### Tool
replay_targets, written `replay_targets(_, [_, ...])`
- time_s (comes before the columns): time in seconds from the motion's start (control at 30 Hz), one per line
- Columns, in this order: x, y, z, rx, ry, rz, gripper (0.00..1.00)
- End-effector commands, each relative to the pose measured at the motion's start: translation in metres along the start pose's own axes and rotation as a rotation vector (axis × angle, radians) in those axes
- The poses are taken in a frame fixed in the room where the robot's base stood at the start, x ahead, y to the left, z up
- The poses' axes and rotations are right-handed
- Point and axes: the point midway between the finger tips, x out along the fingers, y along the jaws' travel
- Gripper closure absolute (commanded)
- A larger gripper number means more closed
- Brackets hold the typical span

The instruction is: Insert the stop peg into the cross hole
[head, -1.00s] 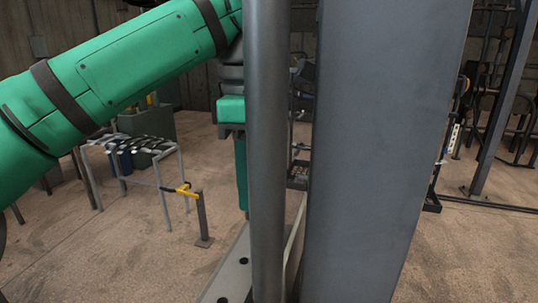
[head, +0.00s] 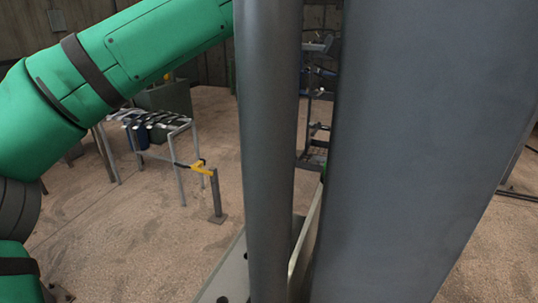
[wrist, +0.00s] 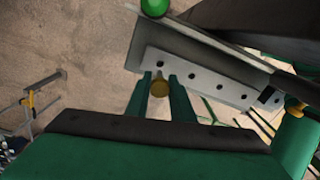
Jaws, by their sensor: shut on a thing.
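The stop peg (wrist: 159,89) shows in the wrist view as a short brass-coloured round piece between my fingers. My gripper (wrist: 161,80) is shut on it, with one green finger on each side. A pale plate with a row of dark holes (wrist: 200,78) lies just beyond the fingertips. The peg is close to the plate's near edge; I cannot tell whether they touch. Which hole is the cross hole is unclear. In the head view the plate (head: 233,272) shows low beside the post, and my gripper is hidden behind the post.
A thick grey post (head: 268,150) and a wide grey upright (head: 415,150) block much of the head view. A green ball (wrist: 155,7) sits by the plate's upper end. A tube-framed rack (head: 158,140) and a short stand with a yellow arm (head: 216,195) stand on open floor at left.

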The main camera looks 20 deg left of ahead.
Motion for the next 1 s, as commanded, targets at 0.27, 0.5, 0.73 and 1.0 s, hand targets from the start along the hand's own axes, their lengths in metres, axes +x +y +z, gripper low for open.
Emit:
replay_targets(0.27, [0.024, 0.000, 0.000, 0.001, 0.000, 0.000, 1.00])
replay_targets(0.5, [0.041, 0.000, -0.001, -0.001, 0.000, -0.001, 1.00])
replay_targets(0.73, [0.047, 0.000, -0.001, -0.001, 0.000, 0.001, 1.00])
replay_targets(1.0, [0.048, 0.000, 0.000, 0.000, 0.000, 0.001, 1.00])
